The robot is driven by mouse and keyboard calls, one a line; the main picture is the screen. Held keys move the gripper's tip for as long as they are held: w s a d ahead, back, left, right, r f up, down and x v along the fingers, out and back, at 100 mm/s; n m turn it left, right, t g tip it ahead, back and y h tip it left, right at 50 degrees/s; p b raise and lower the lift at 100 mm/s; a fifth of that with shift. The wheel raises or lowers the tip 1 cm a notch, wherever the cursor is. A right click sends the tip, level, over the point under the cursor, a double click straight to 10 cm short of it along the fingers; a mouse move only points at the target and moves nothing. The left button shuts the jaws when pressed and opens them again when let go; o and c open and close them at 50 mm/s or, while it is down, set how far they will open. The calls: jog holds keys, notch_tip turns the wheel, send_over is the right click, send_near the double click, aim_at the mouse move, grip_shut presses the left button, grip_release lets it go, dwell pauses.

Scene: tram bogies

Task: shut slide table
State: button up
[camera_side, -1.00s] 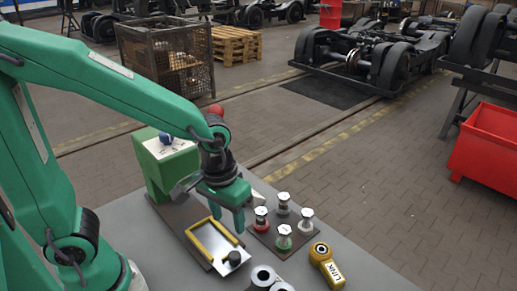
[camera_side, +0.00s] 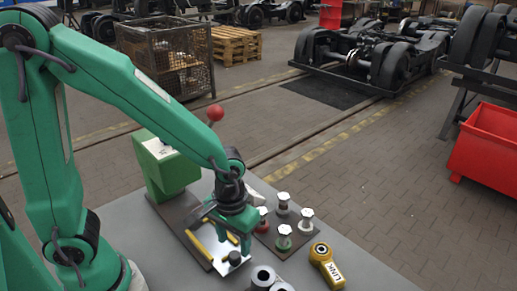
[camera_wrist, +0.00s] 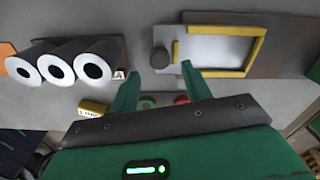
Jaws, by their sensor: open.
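The slide table is a silver plate (camera_side: 223,266) with yellow edging on a dark base; it also shows in the wrist view (camera_wrist: 215,50). A dark round knob (camera_side: 235,258) stands at the plate's near end and shows in the wrist view (camera_wrist: 160,60). My gripper (camera_side: 232,243) is open and empty, pointing down over the near part of the table. In the wrist view its fingertips (camera_wrist: 158,68) appear either side of the knob. I cannot tell how high above it they are. My gripper hides part of the plate in the side view.
Several silver-topped posts (camera_side: 284,237) stand on a dark plate right of the table. A yellow LINK piece (camera_side: 327,265) and dark-bored cylinders (camera_side: 263,277) lie in front. A green box (camera_side: 165,170) stands behind, near a red ball (camera_side: 216,112). Bench is clear at front right.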

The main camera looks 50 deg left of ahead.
aim_at(235, 254)
jog(key=shift+f, duration=2.1)
jog(key=shift+c, duration=0.2)
grip_shut()
